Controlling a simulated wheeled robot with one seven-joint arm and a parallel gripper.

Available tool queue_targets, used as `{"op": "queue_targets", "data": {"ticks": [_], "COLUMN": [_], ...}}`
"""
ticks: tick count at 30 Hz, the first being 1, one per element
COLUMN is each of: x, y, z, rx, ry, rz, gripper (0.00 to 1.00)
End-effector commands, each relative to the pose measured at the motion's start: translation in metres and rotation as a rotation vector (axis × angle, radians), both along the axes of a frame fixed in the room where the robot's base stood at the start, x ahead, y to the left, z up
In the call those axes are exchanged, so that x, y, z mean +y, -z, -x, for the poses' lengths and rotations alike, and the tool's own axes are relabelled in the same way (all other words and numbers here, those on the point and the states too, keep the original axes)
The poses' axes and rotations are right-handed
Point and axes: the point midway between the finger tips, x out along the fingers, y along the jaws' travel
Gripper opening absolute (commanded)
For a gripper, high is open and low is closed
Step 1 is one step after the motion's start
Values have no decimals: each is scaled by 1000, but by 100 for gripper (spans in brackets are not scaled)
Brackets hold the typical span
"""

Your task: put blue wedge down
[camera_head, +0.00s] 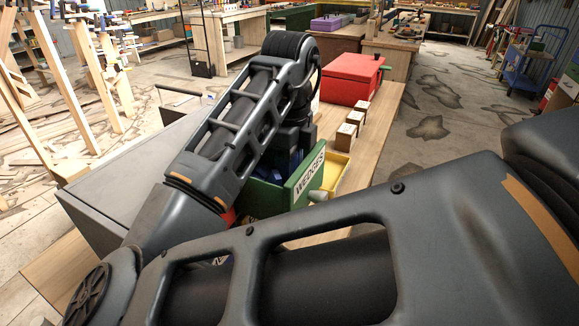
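My arm fills the foreground and bends down to my gripper (290,150), which is low over a green drawer or bin (305,180) labelled WEDGES. A small dark blue patch (283,166) shows just under the gripper, inside or at the edge of the green bin. It may be the blue wedge, but its shape is mostly hidden. The fingers are dark and largely covered by the arm, so I cannot tell whether they are open or grip anything.
Several small wooden blocks (351,130) stand in a row on the wooden bench (388,112). A red toolbox (351,79) is behind them. A grey box top (125,185) lies left of the arm.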

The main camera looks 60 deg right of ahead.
Motion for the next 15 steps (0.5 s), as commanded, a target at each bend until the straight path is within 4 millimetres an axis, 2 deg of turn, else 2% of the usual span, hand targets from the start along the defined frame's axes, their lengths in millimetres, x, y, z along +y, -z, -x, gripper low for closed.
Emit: {"op": "queue_targets", "data": {"ticks": [9, 10, 12, 15], "x": [0, 0, 0, 0], "y": [6, 6, 6, 6], "z": [0, 0, 0, 0], "rx": [0, 0, 0, 0], "ry": [0, 0, 0, 0], "rz": [0, 0, 0, 0], "gripper": [5, 36, 43, 44]}}
